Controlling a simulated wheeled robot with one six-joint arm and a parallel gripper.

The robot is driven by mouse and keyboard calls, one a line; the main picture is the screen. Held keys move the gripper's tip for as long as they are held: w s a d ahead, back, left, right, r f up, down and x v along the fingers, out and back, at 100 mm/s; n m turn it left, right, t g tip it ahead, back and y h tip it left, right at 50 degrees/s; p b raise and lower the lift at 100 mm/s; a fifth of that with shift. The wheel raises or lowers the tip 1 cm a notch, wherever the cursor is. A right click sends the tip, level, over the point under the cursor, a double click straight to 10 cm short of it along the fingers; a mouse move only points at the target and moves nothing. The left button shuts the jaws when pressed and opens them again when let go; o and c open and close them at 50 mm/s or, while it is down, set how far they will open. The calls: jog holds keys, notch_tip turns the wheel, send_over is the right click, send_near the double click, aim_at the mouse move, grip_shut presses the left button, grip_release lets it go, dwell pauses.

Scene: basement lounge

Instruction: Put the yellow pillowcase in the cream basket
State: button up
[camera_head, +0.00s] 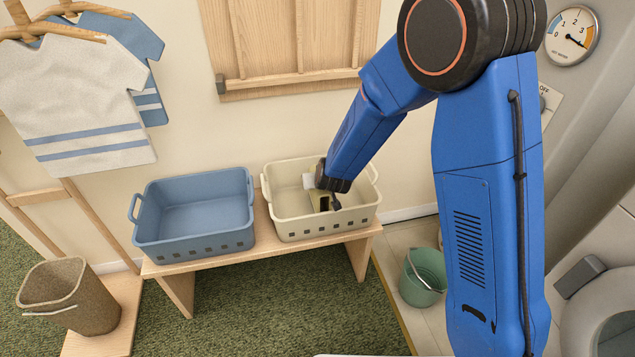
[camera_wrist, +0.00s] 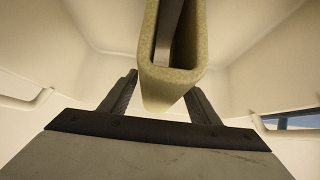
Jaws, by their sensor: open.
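The cream basket (camera_head: 298,229) stands on the wooden bench, beside the blue basket. My gripper (camera_head: 328,202) reaches down into it. The yellow pillowcase (camera_head: 318,197), a dull olive-yellow folded shape, is inside the basket at my gripper, partly hidden by it. In the wrist view my gripper (camera_wrist: 162,84) is open, with one finger on each side of the pillowcase (camera_wrist: 172,88). The pillowcase looks like a fold with a dark hollow. The basket's pale walls (camera_wrist: 262,50) surround both. I cannot tell whether the pillowcase rests on the basket floor or touches the fingers.
The blue basket (camera_head: 194,212) is empty. The wooden bench (camera_head: 207,264) bears both baskets. A brown bin (camera_head: 72,300) stands at the lower left and a green bucket (camera_head: 424,276) at the right. Hanging shirts (camera_head: 72,105) are at the upper left. Green carpet lies in front.

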jog(key=v, duration=1.2)
jog(key=shift+d+r, duration=0.1)
jog(key=shift+r, duration=0.1)
jog(key=s+d+r+g+y, duration=0.1)
jog(key=s+d+r+y, duration=0.1)
jog(key=s+d+r, duration=0.85)
jog(key=s+d+r+m+g+h, duration=0.1)
jog(key=s+d+r+h, duration=0.1)
jog(key=s+d, duration=0.7)
jog(key=s+d+r+m+g+h, duration=0.1)
jog(key=s+d+r, duration=0.3)
jog(key=s+d, duration=0.6)
jog(key=s+m+h, duration=0.1)
jog(key=s, duration=0.1)
jog(key=shift+s+d+g, duration=0.3)
jog(key=shift+s+g, duration=0.1)
